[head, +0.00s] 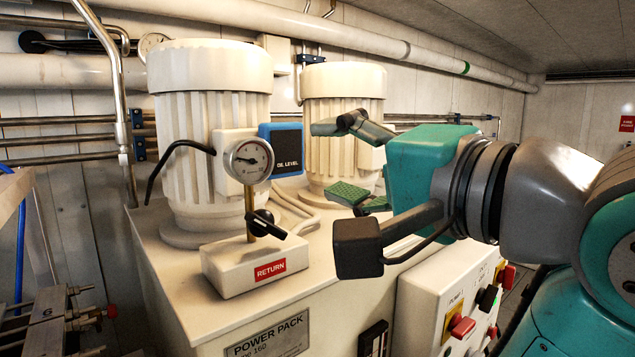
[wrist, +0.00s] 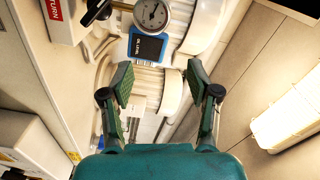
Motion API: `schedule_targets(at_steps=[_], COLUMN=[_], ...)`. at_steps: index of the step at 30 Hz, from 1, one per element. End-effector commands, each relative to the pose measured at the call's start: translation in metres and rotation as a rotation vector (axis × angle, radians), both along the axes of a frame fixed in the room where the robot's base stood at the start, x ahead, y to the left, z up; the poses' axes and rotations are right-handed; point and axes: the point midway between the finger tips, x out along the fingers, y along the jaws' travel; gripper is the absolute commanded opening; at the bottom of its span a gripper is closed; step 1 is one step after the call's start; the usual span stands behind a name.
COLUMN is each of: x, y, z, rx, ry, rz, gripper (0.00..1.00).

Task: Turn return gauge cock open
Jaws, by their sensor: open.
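The return gauge cock (head: 266,224) is a black lever handle on the thin brass stem under a round dial gauge (head: 248,161). It stands on a white block with a red RETURN label (head: 270,270), on top of the power pack. The lever slants down to the right in the head view. In the wrist view the lever (wrist: 96,12) is at the top left, beside the gauge (wrist: 151,14). My gripper (head: 352,190) is open and empty, to the right of the cock and apart from it. Its two green-padded fingers (wrist: 158,80) show spread in the wrist view.
Two ribbed cream motors (head: 212,140) stand behind the gauge. A blue OIL LEVEL panel (head: 283,148) is right of the gauge. A white control box (head: 425,310) with coloured switches sits below my gripper. Pipes run along the wall. The tank top around the block is mostly clear.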

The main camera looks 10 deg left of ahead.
Motion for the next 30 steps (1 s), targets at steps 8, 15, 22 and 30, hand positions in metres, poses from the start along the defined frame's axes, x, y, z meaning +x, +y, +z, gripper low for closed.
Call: schedule_targets(at_steps=[8, 15, 22, 30], x=[0.003, 0.004, 0.003, 0.002], y=[0.005, 0.01, 0.014, 0.017], z=[-0.023, -0.045, -0.067, -0.09], rx=[-0.265, -0.552, -0.824, -1.132], ry=[-0.346, -0.729, -1.097, -1.513], rz=[0.005, 0.008, 0.01, 0.009], gripper=[0.4, 0.4, 0.4, 0.4])
